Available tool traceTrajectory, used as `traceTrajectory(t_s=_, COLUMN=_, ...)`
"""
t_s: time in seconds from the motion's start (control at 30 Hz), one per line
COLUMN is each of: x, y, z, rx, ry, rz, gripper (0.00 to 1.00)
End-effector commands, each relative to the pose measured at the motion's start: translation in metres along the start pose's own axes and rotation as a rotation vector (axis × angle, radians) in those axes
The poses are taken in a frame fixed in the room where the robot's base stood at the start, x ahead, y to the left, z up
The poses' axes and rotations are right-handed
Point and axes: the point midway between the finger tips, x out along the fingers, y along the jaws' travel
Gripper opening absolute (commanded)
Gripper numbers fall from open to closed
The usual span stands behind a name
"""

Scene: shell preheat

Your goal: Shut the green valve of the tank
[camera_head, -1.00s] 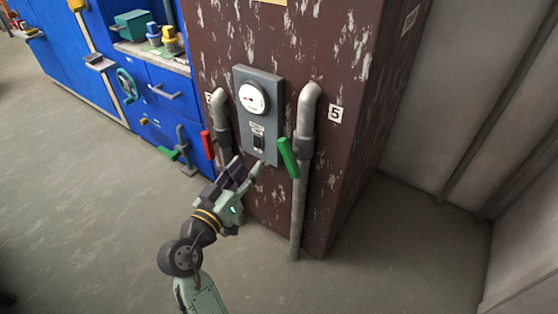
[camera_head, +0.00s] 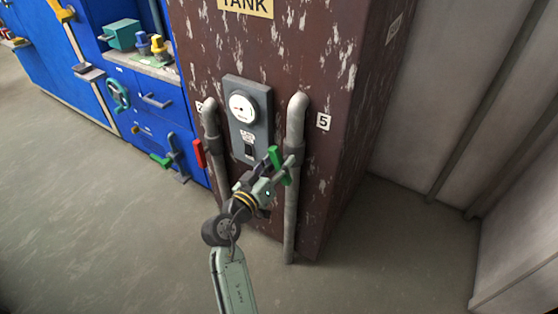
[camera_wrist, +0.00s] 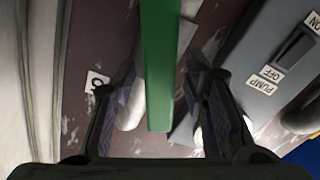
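The tank (camera_head: 340,80) is a tall brown box with peeling paint and a "TANK" sign. The green valve handle (camera_head: 275,155) sits on the grey pipe (camera_head: 291,215) at its right, slanting slightly, top to the left. My gripper (camera_head: 277,174) is at this handle and covers part of it in the head view. In the wrist view the green handle (camera_wrist: 162,70) runs between my two open fingers (camera_wrist: 163,105). Gaps show on both sides, so the fingers do not appear to be closed on it.
A grey panel with a gauge (camera_head: 243,107) and a pump switch (camera_head: 249,151) is just left. A red valve handle (camera_head: 198,153) is on the left pipe. Blue cabinets (camera_head: 150,100) stand further left. The floor in front is clear.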

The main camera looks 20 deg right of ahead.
Motion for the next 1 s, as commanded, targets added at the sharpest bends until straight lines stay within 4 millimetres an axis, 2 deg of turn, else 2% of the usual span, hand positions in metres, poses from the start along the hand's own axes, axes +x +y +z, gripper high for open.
traceTrajectory(t_s=0.23, x=0.0005, y=0.0, z=0.0, rx=0.0, ry=0.001, rz=0.0, gripper=0.39)
traceTrajectory(t_s=0.8, x=0.0002, y=0.0, z=-0.0001, rx=0.0, ry=0.001, rz=0.0, gripper=0.01)
traceTrajectory(t_s=1.0, x=0.0002, y=0.0, z=-0.0001, rx=0.0, ry=0.001, rz=0.0, gripper=0.0)
